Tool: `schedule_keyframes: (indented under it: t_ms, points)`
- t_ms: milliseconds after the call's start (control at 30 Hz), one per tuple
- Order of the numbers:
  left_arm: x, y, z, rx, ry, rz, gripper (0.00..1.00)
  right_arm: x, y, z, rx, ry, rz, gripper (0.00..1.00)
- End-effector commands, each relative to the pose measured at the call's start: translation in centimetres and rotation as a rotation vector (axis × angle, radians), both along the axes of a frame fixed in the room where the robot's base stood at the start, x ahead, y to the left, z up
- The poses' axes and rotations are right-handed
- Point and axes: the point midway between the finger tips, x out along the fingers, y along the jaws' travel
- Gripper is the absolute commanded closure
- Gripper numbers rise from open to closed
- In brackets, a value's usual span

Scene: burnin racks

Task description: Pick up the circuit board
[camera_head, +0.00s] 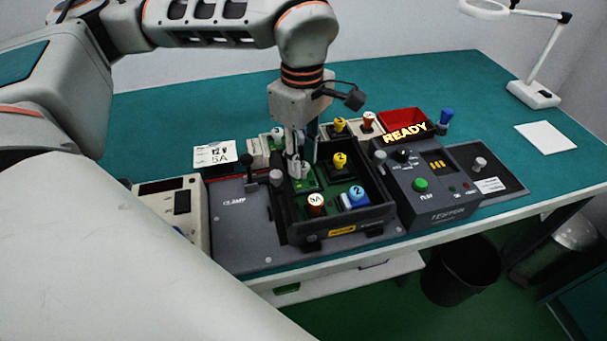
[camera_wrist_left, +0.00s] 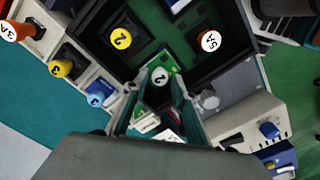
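In the left wrist view the white knob (camera_wrist_left: 160,76) sits between the two fingertips (camera_wrist_left: 161,88). I cannot tell whether the fingers press on it or stand just clear. Other boards in the tray carry a yellow knob (camera_head: 340,160), a brown knob marked 5A (camera_head: 316,203) and a blue knob (camera_head: 357,196). My right gripper is out of view.
A tester box (camera_head: 430,205) with a green button and a READY sign (camera_head: 405,133) stands right of the tray. A red bin (camera_head: 400,118) is behind it. A white-fronted device (camera_head: 172,205) is at left.

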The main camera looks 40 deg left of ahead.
Motion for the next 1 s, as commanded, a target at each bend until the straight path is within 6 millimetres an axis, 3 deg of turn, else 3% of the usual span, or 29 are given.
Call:
schedule_keyframes:
  t_ms: [133, 367, 500, 1000]
  points:
    - [-0.1, 0.0, -2.1, 0.000, 0.004, -0.001, 0.73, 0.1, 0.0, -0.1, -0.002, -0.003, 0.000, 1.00]
    - [0.0, 0.0, -2.3, 0.000, -0.001, -0.001, 0.73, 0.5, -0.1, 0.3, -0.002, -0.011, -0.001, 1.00]
    - [0.0, 0.0, -2.3, 0.000, 0.000, -0.001, 1.00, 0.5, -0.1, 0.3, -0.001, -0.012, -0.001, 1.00]
    - [0.1, 0.0, -1.4, -0.001, -0.003, 0.000, 1.00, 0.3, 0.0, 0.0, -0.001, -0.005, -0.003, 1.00]
